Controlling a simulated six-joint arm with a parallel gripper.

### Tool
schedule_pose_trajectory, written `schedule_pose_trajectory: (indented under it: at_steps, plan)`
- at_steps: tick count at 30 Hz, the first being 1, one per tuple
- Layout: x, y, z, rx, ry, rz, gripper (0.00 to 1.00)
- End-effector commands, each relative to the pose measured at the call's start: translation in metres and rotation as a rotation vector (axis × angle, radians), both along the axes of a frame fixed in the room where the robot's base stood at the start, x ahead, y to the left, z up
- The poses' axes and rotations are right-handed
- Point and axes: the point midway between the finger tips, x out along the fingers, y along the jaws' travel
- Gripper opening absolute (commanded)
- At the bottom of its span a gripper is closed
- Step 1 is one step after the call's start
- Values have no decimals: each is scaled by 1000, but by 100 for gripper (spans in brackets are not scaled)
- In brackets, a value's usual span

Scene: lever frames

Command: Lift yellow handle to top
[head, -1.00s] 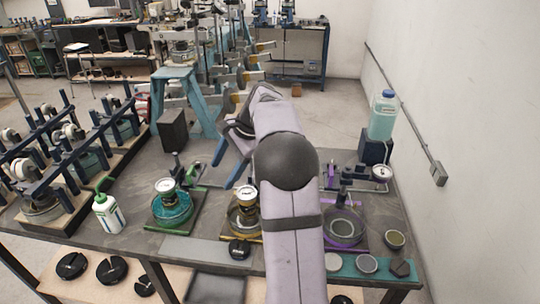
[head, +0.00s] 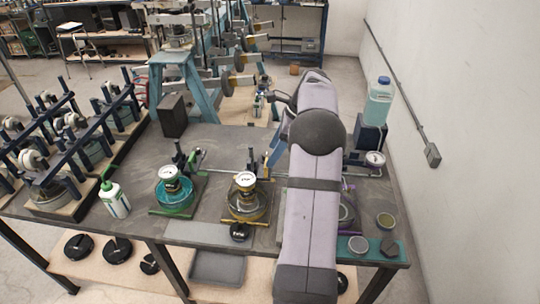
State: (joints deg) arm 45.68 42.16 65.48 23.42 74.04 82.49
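A yellow-based lever frame (head: 248,217) stands on the table just left of my arm, with a white-faced dial over a round dish. I cannot make out its yellow handle; my arm may cover it. My purple-grey arm crosses the right half of the head view. A slim blue piece that looks like a finger of my gripper (head: 274,152) shows left of the arm, behind and right of the yellow frame's dial. The rest of the gripper is hidden behind the arm, so its opening and any contact do not show.
A lever frame with a teal dish (head: 174,202) stands left of the yellow one. A purple lever frame (head: 347,211) is partly behind my arm. A green-capped bottle (head: 115,200) stands left, and a blue-liquid bottle (head: 378,103) back right. The table's back middle (head: 225,140) is clear.

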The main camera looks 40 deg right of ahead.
Motion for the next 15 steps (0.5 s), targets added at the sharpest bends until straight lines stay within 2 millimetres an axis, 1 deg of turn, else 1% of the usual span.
schedule_pose_trajectory:
  at_steps: [6,10,15]
  plan:
    - [7,8,-22,2,1,1,59]
    - [9,10,-30,1,0,0,59]
    - [10,10,-34,0,0,1,59]
